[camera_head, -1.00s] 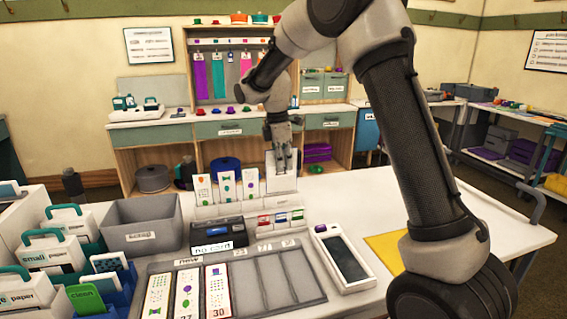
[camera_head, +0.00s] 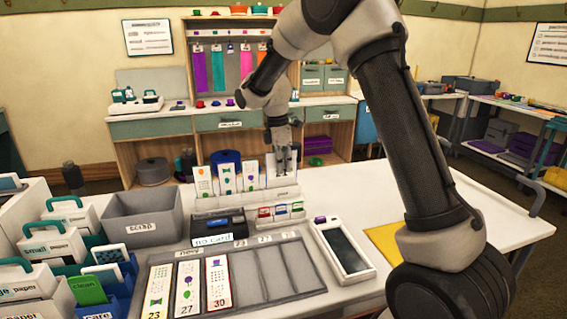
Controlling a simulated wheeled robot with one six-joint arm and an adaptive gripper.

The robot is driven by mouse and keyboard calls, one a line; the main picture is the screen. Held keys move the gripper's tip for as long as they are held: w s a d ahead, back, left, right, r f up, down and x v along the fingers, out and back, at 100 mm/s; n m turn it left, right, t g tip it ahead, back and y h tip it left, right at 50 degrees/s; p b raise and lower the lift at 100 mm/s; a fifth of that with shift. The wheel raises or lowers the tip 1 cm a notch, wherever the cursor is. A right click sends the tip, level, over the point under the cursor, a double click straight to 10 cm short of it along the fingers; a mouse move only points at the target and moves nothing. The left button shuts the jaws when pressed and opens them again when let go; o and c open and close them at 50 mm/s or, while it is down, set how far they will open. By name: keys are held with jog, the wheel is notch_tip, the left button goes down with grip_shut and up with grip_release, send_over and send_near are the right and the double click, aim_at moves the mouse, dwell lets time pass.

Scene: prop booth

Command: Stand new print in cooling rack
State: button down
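A white cooling rack (camera_head: 240,202) stands on the table's far side. Three upright printed cards stand in it: a left card (camera_head: 203,182), a middle card (camera_head: 226,180) and a right card (camera_head: 250,177). My gripper (camera_head: 283,168) points down at the rack's right end. Its fingers overlap a plain white upright panel (camera_head: 271,173). I cannot tell whether this panel is a print in the fingers or part of the rack. The fingers are too small to show whether they are open or shut.
A flat tray (camera_head: 262,272) in front holds cards numbered 23, 27 and 30 and has empty slots at right. Beside it lie a handheld device (camera_head: 343,250) and a dark card box (camera_head: 218,224). A grey scrap bin (camera_head: 143,215) stands left. The table's right is mostly clear.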

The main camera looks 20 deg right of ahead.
jog(key=shift+f, duration=0.65)
jog(key=shift+f, duration=0.15)
jog(key=c, duration=1.6)
grip_release()
jog(key=shift+o, duration=0.2)
jog(key=r, duration=0.4)
jog(key=a+r, duration=0.1)
jog(key=r, duration=0.7)
jog(key=shift+a, duration=0.25)
